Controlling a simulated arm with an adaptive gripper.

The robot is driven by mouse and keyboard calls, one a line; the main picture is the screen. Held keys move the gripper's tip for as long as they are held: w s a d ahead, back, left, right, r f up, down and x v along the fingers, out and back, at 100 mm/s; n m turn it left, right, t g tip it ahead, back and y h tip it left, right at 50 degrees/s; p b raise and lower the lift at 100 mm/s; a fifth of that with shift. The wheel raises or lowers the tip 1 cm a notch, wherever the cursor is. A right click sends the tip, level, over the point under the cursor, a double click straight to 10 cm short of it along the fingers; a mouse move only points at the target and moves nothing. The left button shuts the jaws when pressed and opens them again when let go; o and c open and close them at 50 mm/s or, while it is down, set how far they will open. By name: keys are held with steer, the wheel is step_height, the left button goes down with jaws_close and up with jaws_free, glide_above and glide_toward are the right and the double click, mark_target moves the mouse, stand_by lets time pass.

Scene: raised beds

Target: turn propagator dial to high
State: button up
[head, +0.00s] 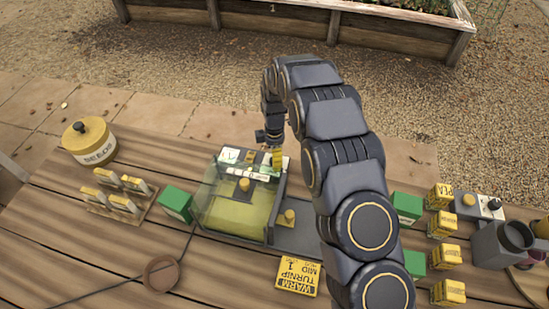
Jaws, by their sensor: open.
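The propagator (268,233) sits mid-table, a box with a clear greenish lid (212,208) and a yellow knob (244,185) on top. A strip with white labels (250,173) and small marks runs along its back edge; the lettering is too small to read. A yellow knob (288,216) stands on a grey panel at its right side. I cannot tell which knob is the dial or its setting. My gripper (272,149) is open above the back right corner of the propagator, by the label strip. A yellow piece shows at its fingers; contact cannot be told.
My arm covers the table right of the propagator. A yellow card (297,276) reading WARM TURNIP MID 1 lies in front. A green box (175,204) and seed tin (89,141) stand left; a cable (115,287) crosses the front left. Yellow boxes (446,256) stand right.

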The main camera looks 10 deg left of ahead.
step_height(320, 180, down, 2)
jaws_close()
